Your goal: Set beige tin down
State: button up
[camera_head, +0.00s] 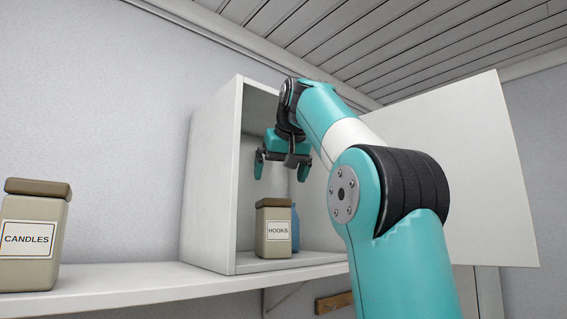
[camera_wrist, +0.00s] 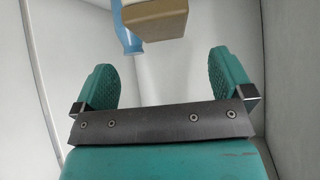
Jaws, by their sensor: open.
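A beige tin labelled HOOKS (camera_head: 273,232) with a brown lid stands upright on the floor of the open white cabinet. A second beige tin labelled CANDLES (camera_head: 30,240), also brown-lidded, stands upright on the shelf at the far left. My gripper (camera_head: 281,172) is open and empty inside the cabinet, above the HOOKS tin and apart from it. In the wrist view my gripper (camera_wrist: 165,75) shows both green fingers spread wide, with part of the HOOKS tin (camera_wrist: 157,17) beyond them at the top edge.
A blue bottle (camera_head: 295,228) stands just behind the HOOKS tin, partly hidden; it also shows in the wrist view (camera_wrist: 127,38). The white cabinet (camera_head: 208,190) has its door (camera_head: 470,150) swung open to the right. The white shelf (camera_head: 130,287) is clear between the CANDLES tin and the cabinet.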

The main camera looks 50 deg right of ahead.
jog(key=shift+v, duration=1.8)
